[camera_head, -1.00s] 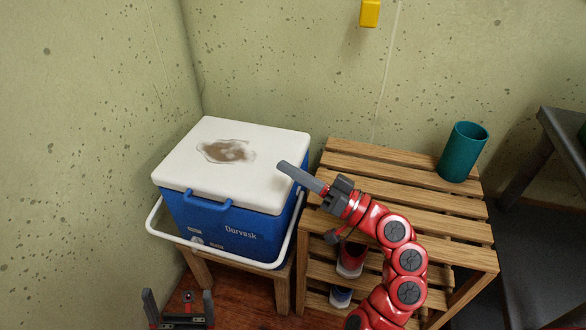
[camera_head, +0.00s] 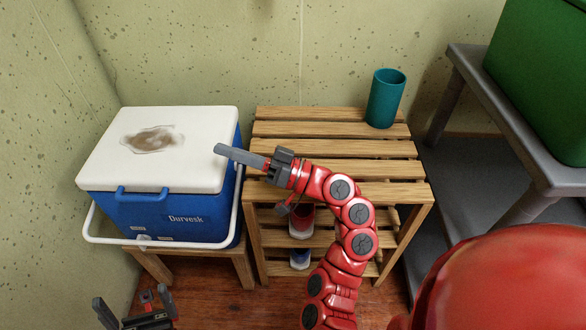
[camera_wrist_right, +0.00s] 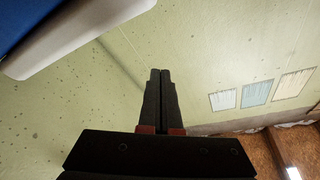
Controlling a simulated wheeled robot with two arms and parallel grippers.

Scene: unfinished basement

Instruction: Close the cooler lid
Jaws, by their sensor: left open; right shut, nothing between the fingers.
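The cooler has a blue body (camera_head: 185,216) and a white lid (camera_head: 105,157) with a brown stain. The lid lies flat on the body, and I see no gap between them. My right gripper (camera_head: 220,150) is shut and empty, its tips overlapping the lid's right edge in the head view; I cannot tell whether they touch it. In the right wrist view, its fingers (camera_wrist_right: 160,75) are together, with the lid edge (camera_wrist_right: 75,40) at upper left. My left gripper (camera_head: 131,297) is open and empty, low in front of the cooler.
The white handle (camera_head: 115,241) hangs around the cooler's front. A wooden slatted rack (camera_head: 330,148) stands to the right, with a teal cup (camera_head: 386,98) on top and shoes (camera_head: 301,222) below. A grey shelf (camera_head: 540,165) holds a green box (camera_head: 545,75). Walls stand behind and left.

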